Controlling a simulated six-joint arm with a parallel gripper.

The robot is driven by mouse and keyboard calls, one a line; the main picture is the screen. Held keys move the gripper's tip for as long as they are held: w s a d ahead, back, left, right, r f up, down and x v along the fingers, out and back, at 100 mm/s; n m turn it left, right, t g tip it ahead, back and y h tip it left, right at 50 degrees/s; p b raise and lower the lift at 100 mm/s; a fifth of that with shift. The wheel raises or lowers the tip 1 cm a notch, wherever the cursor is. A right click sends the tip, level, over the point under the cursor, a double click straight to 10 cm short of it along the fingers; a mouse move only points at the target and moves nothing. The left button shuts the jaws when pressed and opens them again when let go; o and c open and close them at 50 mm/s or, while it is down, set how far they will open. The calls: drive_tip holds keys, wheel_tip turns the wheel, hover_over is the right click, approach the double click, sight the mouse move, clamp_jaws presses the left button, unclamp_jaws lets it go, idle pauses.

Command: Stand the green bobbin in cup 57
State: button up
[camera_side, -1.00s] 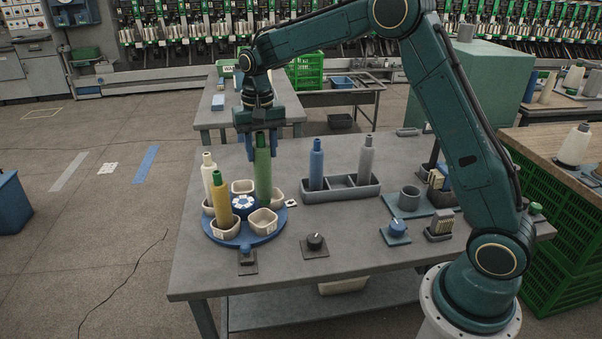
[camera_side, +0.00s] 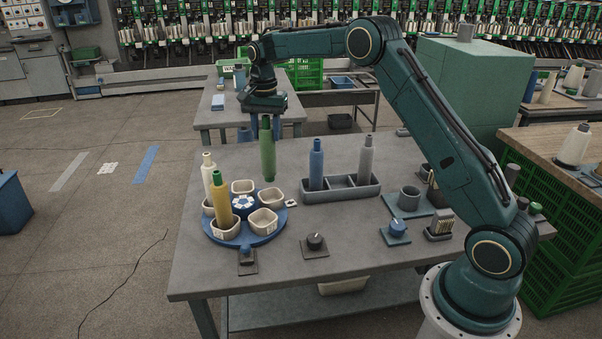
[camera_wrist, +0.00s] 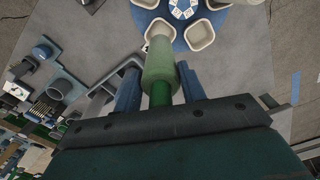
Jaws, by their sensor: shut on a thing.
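My gripper (camera_side: 267,127) is shut on the green bobbin (camera_side: 268,156) near its top. The bobbin hangs upright, with its lower end in the air above the blue round carousel (camera_side: 232,242). The carousel bears several pale cups, among them an empty right cup (camera_side: 271,197), front cup (camera_side: 263,222) and rear cup (camera_side: 242,187). Their labels are too small to read, so I cannot tell which is cup 57. In the wrist view the green bobbin (camera_wrist: 160,65) sits between the two blue fingers, its far end overlapping a cup (camera_wrist: 160,27).
On the carousel stand a yellow bobbin (camera_side: 221,204) and a cream bobbin (camera_side: 208,172). A grey rack (camera_side: 343,191) on the right holds a blue bobbin (camera_side: 316,166) and a grey bobbin (camera_side: 364,160). Knobs (camera_side: 314,242) stand at the front. Bare table lies behind the rack.

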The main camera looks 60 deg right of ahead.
sight(268, 160)
drive_tip(key=shift+f, duration=0.15)
drive_tip(key=shift+f, duration=3.65)
idle(0.4)
drive_tip(key=shift+f, duration=0.85)
idle(0.5)
drive_tip(key=o, duration=1)
